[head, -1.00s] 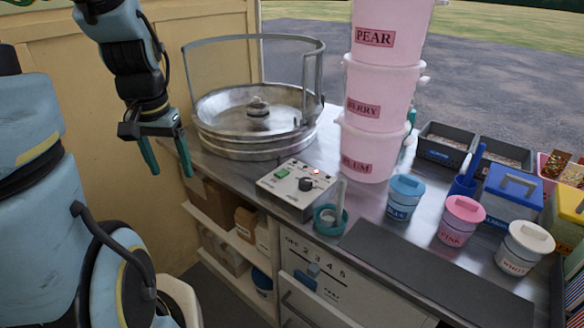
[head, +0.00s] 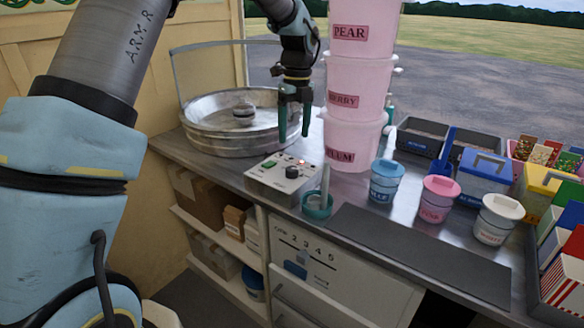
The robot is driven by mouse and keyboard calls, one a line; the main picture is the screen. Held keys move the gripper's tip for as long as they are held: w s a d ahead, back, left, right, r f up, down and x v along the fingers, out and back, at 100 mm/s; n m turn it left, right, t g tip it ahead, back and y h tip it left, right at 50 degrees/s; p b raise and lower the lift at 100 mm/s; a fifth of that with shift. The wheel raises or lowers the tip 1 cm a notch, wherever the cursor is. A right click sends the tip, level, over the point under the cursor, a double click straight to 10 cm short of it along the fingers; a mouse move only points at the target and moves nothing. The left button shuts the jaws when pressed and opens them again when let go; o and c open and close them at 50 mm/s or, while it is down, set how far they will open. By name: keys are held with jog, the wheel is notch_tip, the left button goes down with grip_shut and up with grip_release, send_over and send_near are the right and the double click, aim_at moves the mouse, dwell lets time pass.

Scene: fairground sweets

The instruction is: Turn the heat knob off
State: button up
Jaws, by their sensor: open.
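The heat knob (head: 291,172) is a small black dial on the grey control box (head: 271,187) at the front edge of the counter. A lit red lamp (head: 302,161) shows just behind the knob, and a green switch (head: 268,164) sits to its left. My gripper (head: 294,137) points down above the back of the box, fingers apart and empty. It is apart from the knob. The direction of the knob's pointer is too small to tell.
A round metal pan (head: 214,141) with a rail stands behind left. Pink stacked buckets (head: 352,142) stand close right of my gripper. A teal cup (head: 316,211) with an upright tool is right of the box. A bare dark mat (head: 420,250) lies farther right.

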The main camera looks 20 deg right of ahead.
aim_at(292, 168)
jog(key=f+p, duration=0.1)
jog(key=f, duration=0.5)
jog(key=f+p, duration=0.1)
jog(key=f, duration=0.3)
jog(key=shift+a+f+p, duration=0.1)
jog(key=shift+a+p, duration=0.2)
grip_shut()
